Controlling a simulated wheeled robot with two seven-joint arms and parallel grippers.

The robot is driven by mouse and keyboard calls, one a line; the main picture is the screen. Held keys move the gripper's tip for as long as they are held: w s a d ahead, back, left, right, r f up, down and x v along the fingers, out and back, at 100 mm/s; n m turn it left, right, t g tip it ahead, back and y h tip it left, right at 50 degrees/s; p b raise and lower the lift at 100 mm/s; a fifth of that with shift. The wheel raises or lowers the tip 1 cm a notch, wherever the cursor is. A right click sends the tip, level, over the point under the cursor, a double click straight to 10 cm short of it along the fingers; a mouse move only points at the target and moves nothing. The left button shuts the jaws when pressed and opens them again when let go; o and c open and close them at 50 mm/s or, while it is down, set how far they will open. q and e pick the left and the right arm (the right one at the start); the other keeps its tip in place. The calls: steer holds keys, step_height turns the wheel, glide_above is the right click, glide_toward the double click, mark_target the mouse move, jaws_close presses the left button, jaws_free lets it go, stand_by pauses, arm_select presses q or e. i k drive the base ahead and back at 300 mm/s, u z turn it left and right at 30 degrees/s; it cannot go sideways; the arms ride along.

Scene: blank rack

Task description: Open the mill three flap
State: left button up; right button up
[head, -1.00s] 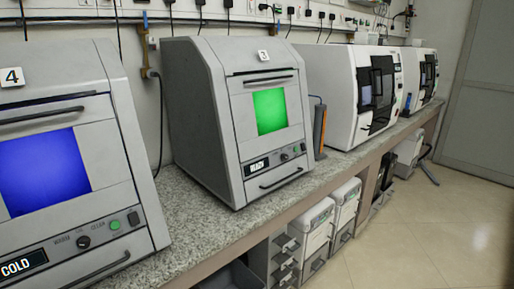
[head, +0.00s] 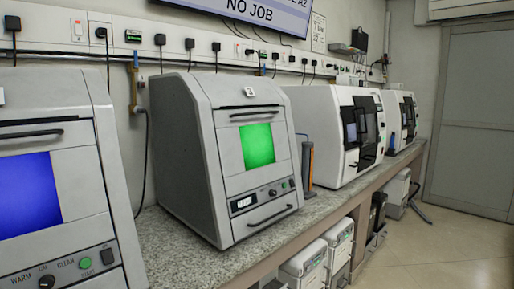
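Two white machines with dark-framed fronts, a nearer one (head: 337,139) and a farther one (head: 397,121), stand along the bench at the right; no number on either is readable, so I cannot tell which, if either, is mill three. The nearer one's dark front panel (head: 362,127) appears shut. A grey machine (head: 186,150) in the middle has a small number plate (head: 249,91), too small to read surely, a green lit window (head: 257,146) and bar handles; its front is shut. Neither gripper is in view.
A grey machine with a blue window (head: 24,198) stands at the left. The speckled bench (head: 185,246) runs to the far right. A wall screen (head: 262,14) reads "NO JOB". White boxes (head: 304,265) stand below the bench. The floor (head: 440,258) at right is clear, with a grey door (head: 473,115) beyond.

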mark_target(267, 159)
steer(key=z, duration=0.35)
steer(key=k, duration=0.35)
steer(key=u, duration=0.8)
steer(key=i, duration=1.2)
steer(key=u, duration=0.3)
